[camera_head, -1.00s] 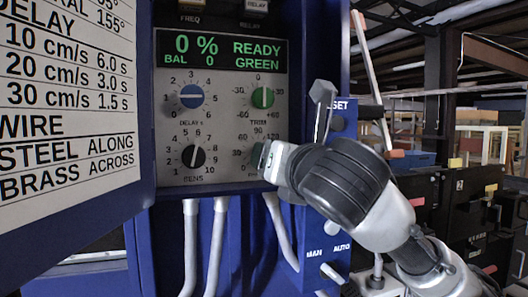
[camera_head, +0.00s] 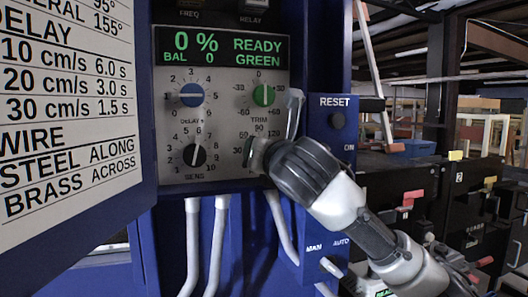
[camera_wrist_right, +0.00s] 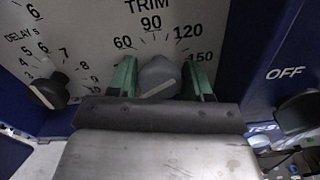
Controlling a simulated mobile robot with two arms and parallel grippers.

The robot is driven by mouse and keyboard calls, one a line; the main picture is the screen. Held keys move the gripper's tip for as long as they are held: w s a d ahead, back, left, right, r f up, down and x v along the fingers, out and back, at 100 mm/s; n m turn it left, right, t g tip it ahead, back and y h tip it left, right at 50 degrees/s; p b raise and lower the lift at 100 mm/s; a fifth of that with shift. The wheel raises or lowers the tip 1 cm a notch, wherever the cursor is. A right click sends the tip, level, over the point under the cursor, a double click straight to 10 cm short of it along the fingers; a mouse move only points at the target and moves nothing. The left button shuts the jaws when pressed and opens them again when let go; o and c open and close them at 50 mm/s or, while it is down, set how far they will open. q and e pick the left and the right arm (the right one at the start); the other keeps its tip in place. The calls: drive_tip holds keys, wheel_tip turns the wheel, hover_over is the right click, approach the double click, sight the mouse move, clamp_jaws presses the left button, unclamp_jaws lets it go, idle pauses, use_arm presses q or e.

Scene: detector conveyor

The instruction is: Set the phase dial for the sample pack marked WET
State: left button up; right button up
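The phase dial is a grey knob (camera_wrist_right: 159,78) with a white pointer line, below a scale reading 60, 90, 120 and 150. The line slants up to the right, toward the 120–150 side. My right gripper (camera_head: 258,152) is at this dial and hides it in the head view. In the right wrist view its two green fingers (camera_wrist_right: 160,80) stand on either side of the knob, very close. I cannot tell whether they press on it. The sample pack and its WET mark are not in sight. My left gripper is not in view.
A printed chart (camera_head: 65,100) is left; a RESET button (camera_head: 338,121) is right.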

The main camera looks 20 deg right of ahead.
drive_tip(key=c, duration=0.5)
drive_tip(key=shift+m, duration=0.3)
drive_tip(key=m+p, duration=0.1)
drive_tip(key=m, duration=0.9)
drive_tip(key=shift+m+p, duration=0.4)
drive_tip(key=m, duration=0.3)
drive_tip(key=shift+m, duration=0.3)
drive_tip(key=m, duration=0.3)
drive_tip(key=shift+m, duration=0.3)
drive_tip(key=m, duration=0.6)
drive_tip(key=shift+m, duration=0.3)
drive_tip(key=shift+f, duration=0.1)
